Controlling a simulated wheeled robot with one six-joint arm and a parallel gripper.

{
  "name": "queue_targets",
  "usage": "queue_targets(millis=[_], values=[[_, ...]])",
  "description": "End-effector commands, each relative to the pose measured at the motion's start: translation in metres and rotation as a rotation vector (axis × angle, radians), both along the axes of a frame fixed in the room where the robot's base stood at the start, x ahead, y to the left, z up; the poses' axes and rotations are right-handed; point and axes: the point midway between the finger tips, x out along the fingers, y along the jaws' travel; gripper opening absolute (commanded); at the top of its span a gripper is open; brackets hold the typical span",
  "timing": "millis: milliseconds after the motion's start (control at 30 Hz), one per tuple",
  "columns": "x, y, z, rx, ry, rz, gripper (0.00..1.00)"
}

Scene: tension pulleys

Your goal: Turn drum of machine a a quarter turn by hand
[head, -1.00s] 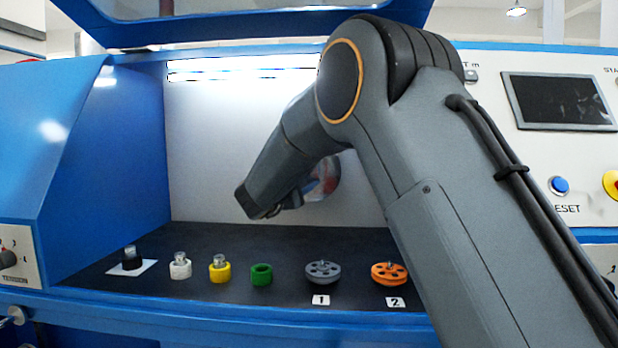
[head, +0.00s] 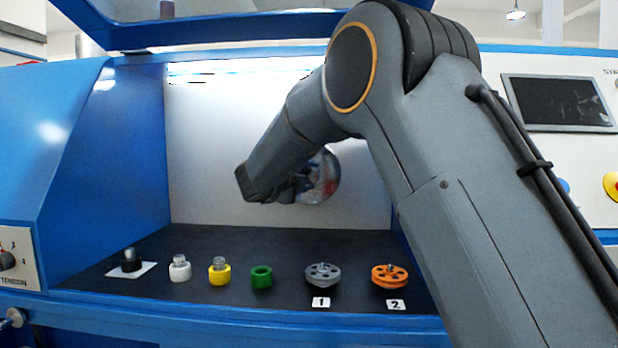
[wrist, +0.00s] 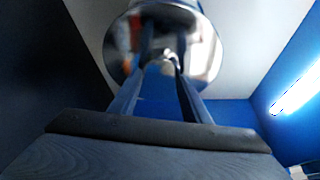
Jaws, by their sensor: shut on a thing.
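The drum (head: 324,178) is a shiny, mirror-like disc on the pale back wall inside the blue machine. It fills the upper middle of the wrist view (wrist: 208,48). My gripper (head: 301,184) is at the left part of the drum's face, partly behind my arm in the head view. In the wrist view its two fingers (wrist: 163,62) reach up to the drum and are shut on a small bright part at its middle. Reflections and blur hide the exact contact.
On the dark shelf below stand a black piece (head: 131,262) on a white card, a white (head: 180,270), a yellow (head: 219,274) and a green piece (head: 261,278), a grey pulley (head: 322,276) and an orange pulley (head: 389,276). A blue side wall (head: 130,150) bounds the left.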

Motion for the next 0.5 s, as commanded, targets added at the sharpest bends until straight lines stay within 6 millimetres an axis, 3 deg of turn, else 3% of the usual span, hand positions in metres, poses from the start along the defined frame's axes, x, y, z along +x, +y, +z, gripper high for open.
queue_targets(millis=[233, 267, 367, 500], values=[[0.0, 0.0003, -0.0007, 0.0, 0.001, 0.0, 0.03], [0.0, 0.0003, -0.0006, 0.0, 0.001, 0.0, 0.47], [0.0, 0.0001, -0.0006, -0.002, 0.001, 0.0, 0.62], [0.0, 0.0001, -0.0004, -0.002, 0.001, 0.0, 0.62]])
